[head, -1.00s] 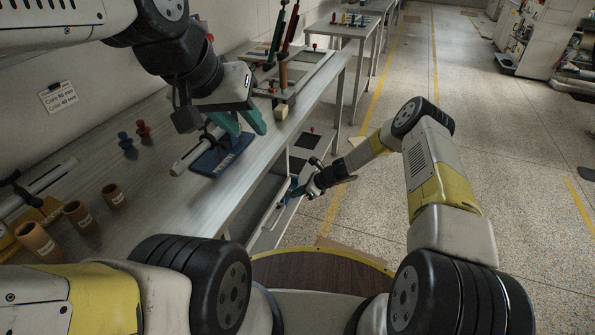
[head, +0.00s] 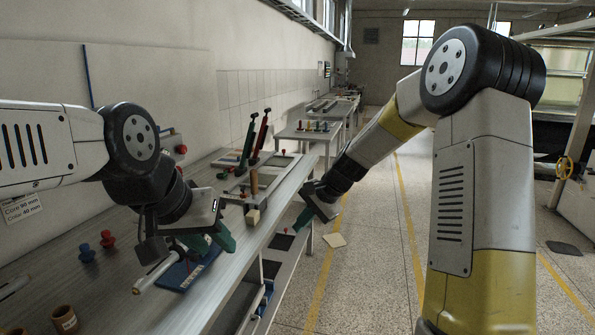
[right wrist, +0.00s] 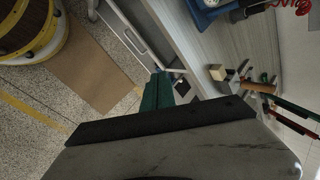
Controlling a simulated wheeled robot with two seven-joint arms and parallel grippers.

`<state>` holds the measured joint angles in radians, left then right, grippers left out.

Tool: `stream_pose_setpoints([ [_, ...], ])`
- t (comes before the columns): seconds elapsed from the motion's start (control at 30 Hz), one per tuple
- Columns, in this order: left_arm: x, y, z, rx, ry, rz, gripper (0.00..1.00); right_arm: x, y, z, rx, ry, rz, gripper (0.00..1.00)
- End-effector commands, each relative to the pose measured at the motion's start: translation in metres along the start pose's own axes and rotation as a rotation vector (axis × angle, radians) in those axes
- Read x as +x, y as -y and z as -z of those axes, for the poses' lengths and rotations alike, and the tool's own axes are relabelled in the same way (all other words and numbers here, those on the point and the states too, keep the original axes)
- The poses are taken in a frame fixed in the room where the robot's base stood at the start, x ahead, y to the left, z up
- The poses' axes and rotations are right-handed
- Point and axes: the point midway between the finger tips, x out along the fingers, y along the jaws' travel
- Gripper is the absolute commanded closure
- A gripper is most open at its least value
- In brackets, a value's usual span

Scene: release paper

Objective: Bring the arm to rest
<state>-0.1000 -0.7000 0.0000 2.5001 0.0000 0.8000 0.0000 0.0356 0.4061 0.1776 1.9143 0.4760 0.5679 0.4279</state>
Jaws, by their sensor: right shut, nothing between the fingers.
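My right arm reaches forward on the right of the head view. Its gripper (head: 303,219) is beyond the bench's right edge, over the aisle side, with its green fingers together and nothing between them. The right wrist view shows the same closed green fingers (right wrist: 157,94). My left gripper (head: 212,242) hangs over the workbench with its green fingers apart. It is just right of a blue stand (head: 187,270) bearing a pale rod; whether it touches the stand is hard to tell.
The workbench (head: 240,278) runs along the left wall. Red and blue pegs (head: 86,253), a brown core (head: 65,320), a wooden block (head: 252,217) and a tray with red and green handled tools (head: 259,134) are on it. The aisle floor (head: 385,270) is open.

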Motion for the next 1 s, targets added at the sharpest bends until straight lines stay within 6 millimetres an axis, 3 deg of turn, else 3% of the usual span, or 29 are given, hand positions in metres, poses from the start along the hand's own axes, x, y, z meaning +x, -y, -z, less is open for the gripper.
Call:
stream_pose_setpoints([
  [0.03, 0.000, 0.000, 0.000, 0.000, 0.000, 0.000, 0.64, -0.029, -0.002, -0.010, -0.069, -0.029, -0.005, 1.00],
  [0.2, 0.000, 0.000, 0.000, 0.000, 0.000, 0.000, 0.64, -0.104, -0.024, -0.043, -0.284, -0.110, -0.044, 1.00],
  [0.5, 0.000, 0.000, 0.000, 0.000, 0.000, 0.000, 0.64, -0.205, -0.093, -0.106, -0.616, -0.248, -0.126, 1.00],
  [0.63, 0.000, 0.000, 0.000, 0.000, 0.000, 0.000, 0.64, -0.231, -0.127, -0.130, -0.731, -0.298, -0.162, 1.00],
  [0.8, 0.000, 0.000, 0.000, 0.000, 0.000, 0.000, 0.64, -0.246, -0.160, -0.148, -0.826, -0.339, -0.195, 1.00],
  [1.0, 0.000, 0.000, 0.000, 0.000, 0.000, 0.000, 0.64, -0.250, -0.172, -0.154, -0.862, -0.352, -0.210, 1.00],
])
